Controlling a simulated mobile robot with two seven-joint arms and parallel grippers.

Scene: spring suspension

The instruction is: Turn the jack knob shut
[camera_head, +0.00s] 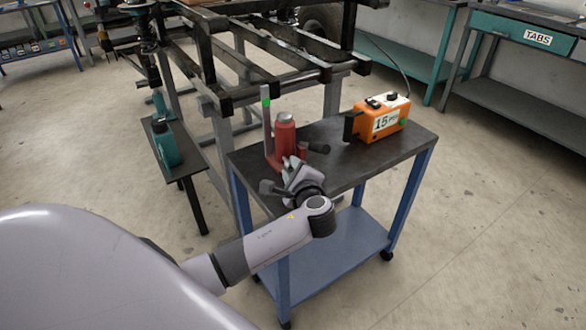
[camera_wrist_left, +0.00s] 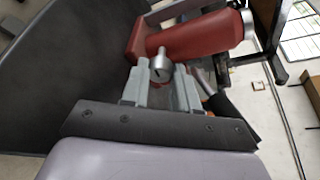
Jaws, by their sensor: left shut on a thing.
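The red jack (camera_head: 285,138) stands upright on the dark top of a blue cart (camera_head: 345,190). It also shows in the left wrist view (camera_wrist_left: 200,38), lying sideways in the picture. The jack knob (camera_wrist_left: 160,64) is a small grey metal piece with a slot, low on the jack's side. My left gripper (camera_head: 291,168) is at the near foot of the jack, and in the left wrist view its fingers (camera_wrist_left: 161,84) are closed around the knob. In the head view the gripper hides the knob. My right gripper is in neither view.
An orange box (camera_head: 381,118) marked 15 stands on the cart, right of the jack. A black frame (camera_head: 265,65) rises behind. The cart's front right top is clear.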

